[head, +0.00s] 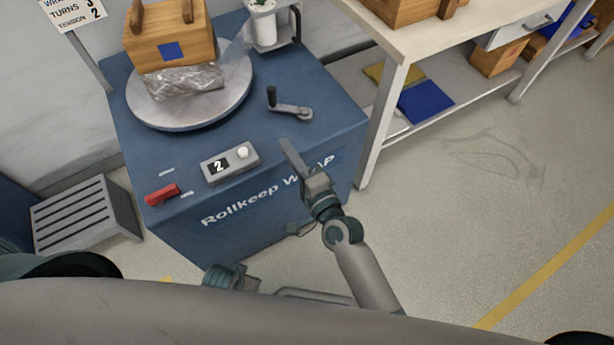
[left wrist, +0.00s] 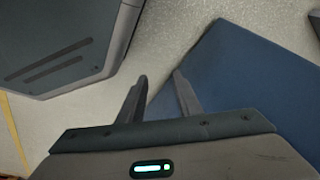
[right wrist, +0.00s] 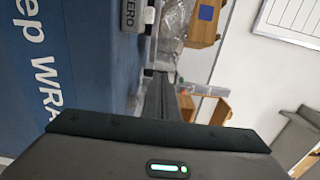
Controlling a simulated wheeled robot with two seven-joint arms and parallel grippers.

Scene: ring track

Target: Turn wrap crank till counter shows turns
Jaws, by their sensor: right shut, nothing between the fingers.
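The wrap machine is a blue cabinet (head: 270,195) with a round turntable (head: 150,118) on top. Its crank (head: 290,106), a grey arm with an upright black knob, is at the right of the top. The counter (head: 230,163) near the front edge shows 2, with a pale round button beside it. My right gripper (head: 285,143) is shut and empty, above the front edge between counter and crank, apart from the crank. Its closed fingers show in the right wrist view (right wrist: 160,80). My left gripper (left wrist: 160,78) is open and empty beside the cabinet.
A wooden crate (head: 170,50) stands on the turntable, its lower part wrapped in film from a roll (head: 262,24). A red lever (head: 162,194) lies front left. A partly cut-off sign (head: 70,12) reads turns, apparently 3, and tension 2. A table (head: 440,38) stands at right.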

